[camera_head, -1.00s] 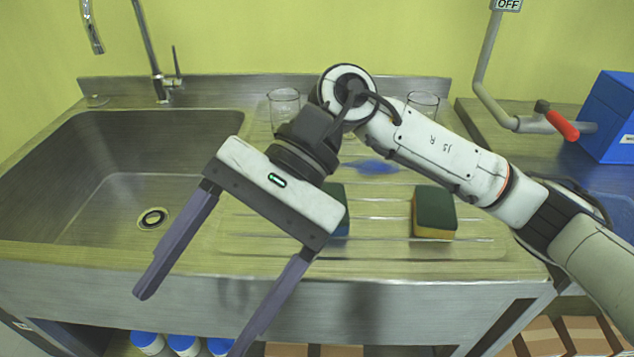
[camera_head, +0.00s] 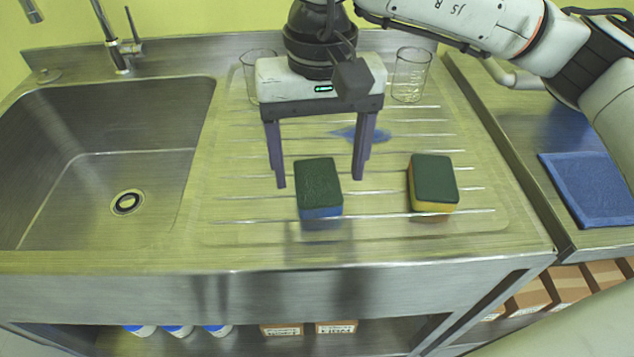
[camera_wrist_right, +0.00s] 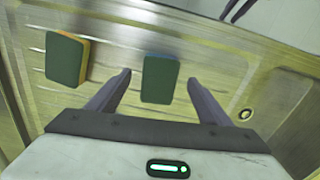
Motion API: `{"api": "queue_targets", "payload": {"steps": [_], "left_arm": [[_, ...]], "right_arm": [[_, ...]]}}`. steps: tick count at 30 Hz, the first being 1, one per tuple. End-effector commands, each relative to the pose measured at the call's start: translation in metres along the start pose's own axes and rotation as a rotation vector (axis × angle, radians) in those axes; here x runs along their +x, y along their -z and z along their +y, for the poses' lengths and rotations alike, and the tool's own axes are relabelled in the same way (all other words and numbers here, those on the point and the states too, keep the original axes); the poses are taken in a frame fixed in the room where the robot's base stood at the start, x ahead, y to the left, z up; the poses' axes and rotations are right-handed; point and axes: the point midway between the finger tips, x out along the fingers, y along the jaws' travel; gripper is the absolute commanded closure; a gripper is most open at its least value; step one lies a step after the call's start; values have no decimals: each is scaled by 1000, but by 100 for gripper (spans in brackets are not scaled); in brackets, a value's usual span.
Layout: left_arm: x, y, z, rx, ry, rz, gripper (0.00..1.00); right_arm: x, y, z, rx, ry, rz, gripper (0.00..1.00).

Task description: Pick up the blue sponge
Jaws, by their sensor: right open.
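The blue sponge (camera_head: 319,188), with a dark green top and blue lower side, lies on the ribbed metal drainboard (camera_head: 240,205). My right gripper (camera_head: 320,184) is open and empty, its fingers pointing down, one on each side of the sponge in the picture. In the right wrist view the blue sponge (camera_wrist_right: 160,79) shows between and slightly beyond the open fingertips (camera_wrist_right: 160,80). I cannot tell the exact height of the fingers above the board. My left gripper is not in view.
A yellow sponge (camera_head: 433,184) with a green top lies to the right. Glass beakers (camera_head: 411,76) stand at the back. A blue stain (camera_head: 362,134) marks the board. The sink (camera_head: 110,165) is at left, and a blue cloth (camera_head: 590,188) lies at right.

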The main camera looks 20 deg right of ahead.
Motion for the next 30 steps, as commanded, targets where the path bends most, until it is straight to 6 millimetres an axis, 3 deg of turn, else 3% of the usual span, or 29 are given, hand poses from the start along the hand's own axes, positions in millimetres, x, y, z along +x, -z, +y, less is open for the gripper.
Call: {"api": "queue_targets", "payload": {"steps": [7, 16, 17, 24, 30], "left_arm": [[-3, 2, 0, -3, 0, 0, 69], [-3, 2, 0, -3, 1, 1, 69], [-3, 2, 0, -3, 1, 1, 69], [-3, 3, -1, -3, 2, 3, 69], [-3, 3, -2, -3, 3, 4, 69]], "right_arm": [[36, 2, 0, 2, -2, -2, 27], [42, 2, 0, 1, 1, 0, 27], [42, 2, 0, 1, 1, -1, 29], [42, 2, -1, 1, 1, -1, 70], [42, 2, -1, 1, 1, 0, 71]]}}
